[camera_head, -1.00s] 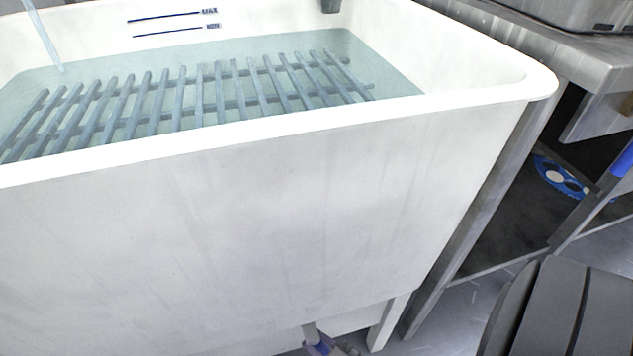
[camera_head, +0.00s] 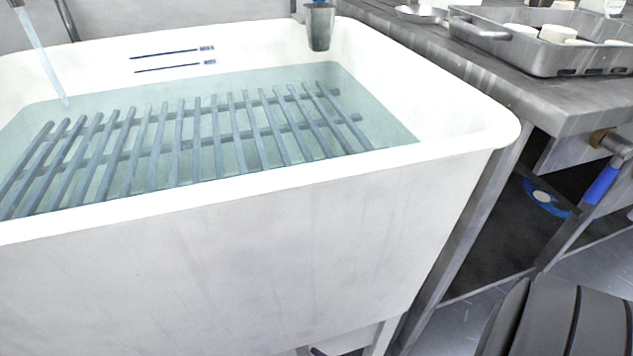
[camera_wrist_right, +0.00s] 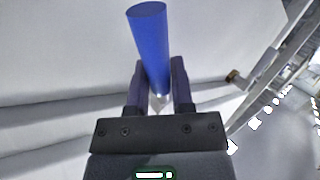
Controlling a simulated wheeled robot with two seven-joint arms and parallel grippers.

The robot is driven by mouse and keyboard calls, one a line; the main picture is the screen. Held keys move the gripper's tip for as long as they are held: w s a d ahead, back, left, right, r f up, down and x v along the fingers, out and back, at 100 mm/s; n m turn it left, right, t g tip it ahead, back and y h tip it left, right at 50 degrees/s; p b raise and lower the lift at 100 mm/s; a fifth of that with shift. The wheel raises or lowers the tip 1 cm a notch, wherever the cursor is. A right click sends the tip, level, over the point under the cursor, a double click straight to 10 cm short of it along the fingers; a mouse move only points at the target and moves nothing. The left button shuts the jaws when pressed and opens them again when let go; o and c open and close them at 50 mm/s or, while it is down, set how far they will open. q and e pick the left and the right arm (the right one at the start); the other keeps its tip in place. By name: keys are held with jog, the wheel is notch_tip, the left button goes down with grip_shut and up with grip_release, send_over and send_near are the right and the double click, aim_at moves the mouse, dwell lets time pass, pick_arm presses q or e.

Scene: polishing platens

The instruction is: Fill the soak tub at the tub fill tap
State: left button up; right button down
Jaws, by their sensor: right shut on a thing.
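The white soak tub (camera_head: 250,240) fills most of the head view. Clear water (camera_head: 375,125) stands in it above a grey slatted rack (camera_head: 195,135). The water surface is a little below the lower of two dark level marks (camera_head: 168,68) on the back wall. In the right wrist view my right gripper (camera_wrist_right: 159,78) is shut on a blue cylindrical handle (camera_wrist_right: 148,30). What the handle belongs to is hidden. My left gripper is not in view.
A metal cup (camera_head: 320,27) hangs at the tub's back right corner. A steel bench (camera_head: 560,98) on the right bears a metal tray (camera_head: 560,60) with white pieces. A blue-handled lever (camera_head: 602,184) and a blue-white disc (camera_head: 543,196) show below the bench.

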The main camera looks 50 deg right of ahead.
jog(key=c, duration=0.5)
grip_release()
jog(key=shift+s+r, duration=0.1)
jog(key=shift+s, duration=0.15)
pick_arm(q)
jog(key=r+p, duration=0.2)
jog(key=p, duration=0.1)
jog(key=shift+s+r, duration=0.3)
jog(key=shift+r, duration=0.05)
pick_arm(e)
jog(key=v, duration=0.9)
jog(key=shift+s, duration=0.25)
